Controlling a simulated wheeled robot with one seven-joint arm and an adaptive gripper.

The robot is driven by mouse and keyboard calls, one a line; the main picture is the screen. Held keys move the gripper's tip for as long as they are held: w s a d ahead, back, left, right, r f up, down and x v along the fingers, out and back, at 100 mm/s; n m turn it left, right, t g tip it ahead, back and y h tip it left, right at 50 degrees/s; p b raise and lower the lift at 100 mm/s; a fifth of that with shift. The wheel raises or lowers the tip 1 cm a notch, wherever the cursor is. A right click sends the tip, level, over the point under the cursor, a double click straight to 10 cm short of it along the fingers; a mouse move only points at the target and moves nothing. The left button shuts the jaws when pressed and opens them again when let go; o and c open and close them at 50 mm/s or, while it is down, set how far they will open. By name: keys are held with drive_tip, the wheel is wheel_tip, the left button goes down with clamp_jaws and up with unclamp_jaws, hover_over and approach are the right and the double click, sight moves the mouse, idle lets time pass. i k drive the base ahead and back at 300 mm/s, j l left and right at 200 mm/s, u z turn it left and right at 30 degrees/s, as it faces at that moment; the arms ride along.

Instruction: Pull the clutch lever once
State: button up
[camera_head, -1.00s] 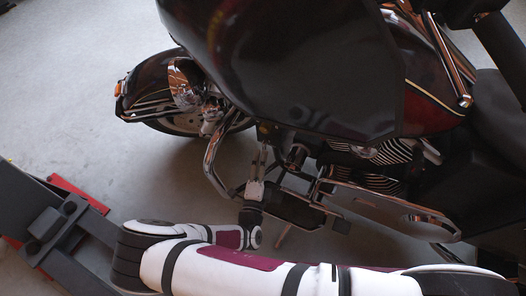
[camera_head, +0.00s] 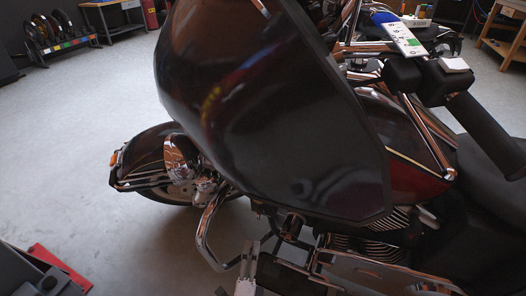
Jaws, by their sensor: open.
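The clutch lever (camera_head: 429,137) is a chrome bar with a rounded end at the right. It runs down from the black switch housing (camera_head: 404,76), roughly alongside the black handlebar grip (camera_head: 487,135), with a gap between them. My gripper (camera_head: 250,257) is at the bottom edge, low beside the motorcycle and far below and left of the lever. Its fingers are small in view and look apart and empty. The rest of my arm is out of the picture.
The large dark fairing (camera_head: 270,110) fills the middle, between my gripper and the lever. A chrome crash bar (camera_head: 211,232) is close left of my gripper. A red-edged lift part (camera_head: 60,268) is at lower left. The floor at left is clear.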

sight(449, 173)
drive_tip(key=k+j, duration=0.1)
drive_tip(key=k, duration=0.9)
